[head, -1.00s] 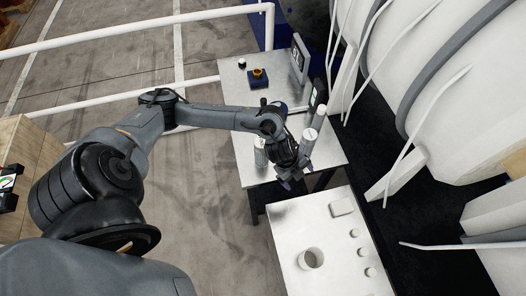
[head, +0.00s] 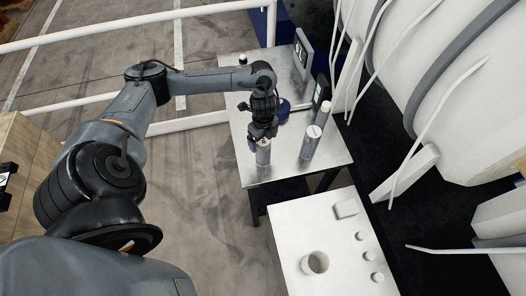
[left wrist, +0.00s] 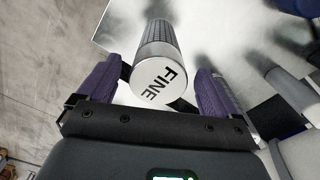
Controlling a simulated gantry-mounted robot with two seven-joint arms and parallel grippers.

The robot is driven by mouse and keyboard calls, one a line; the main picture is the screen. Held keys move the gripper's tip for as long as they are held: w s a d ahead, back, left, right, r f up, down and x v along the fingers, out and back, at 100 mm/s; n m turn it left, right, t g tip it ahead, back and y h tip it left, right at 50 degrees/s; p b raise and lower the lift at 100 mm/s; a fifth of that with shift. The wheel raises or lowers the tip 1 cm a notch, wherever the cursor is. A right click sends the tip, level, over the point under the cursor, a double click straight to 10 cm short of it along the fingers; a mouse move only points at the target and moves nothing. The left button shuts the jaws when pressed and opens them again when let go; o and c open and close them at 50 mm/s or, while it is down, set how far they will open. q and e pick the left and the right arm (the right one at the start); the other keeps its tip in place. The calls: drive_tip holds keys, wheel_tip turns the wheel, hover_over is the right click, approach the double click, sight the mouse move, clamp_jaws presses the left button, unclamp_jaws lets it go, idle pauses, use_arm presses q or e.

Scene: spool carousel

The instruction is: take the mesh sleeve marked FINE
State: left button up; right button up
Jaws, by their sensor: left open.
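The mesh sleeve marked FINE (left wrist: 157,76) stands between the two purple finger pads of my left gripper (left wrist: 158,92) in the left wrist view, its white labelled cap facing the camera. The jaws are open, with a gap visible at each side of the sleeve. In the head view the sleeve (head: 263,157) is upright near the left front edge of the metal table (head: 285,170), directly below my left gripper (head: 260,140). The gripper hides part of its top. My right gripper is not in view.
A screen on a stand (head: 303,52) is at the back. A white table (head: 300,220) with a cup (head: 314,263) is in front.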

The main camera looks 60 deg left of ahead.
sight(263, 152)
use_arm(q)
drive_tip(key=f, duration=0.2)
drive_tip(key=f+b, duration=0.1)
drive_tip(key=f, duration=0.1)
drive_tip(key=shift+d, duration=0.35)
drive_tip(key=shift+f, duration=0.55)
drive_tip(key=c, duration=1.1)
drive_tip(key=shift+c, duration=0.2)
drive_tip(key=shift+a+r, duration=0.1)
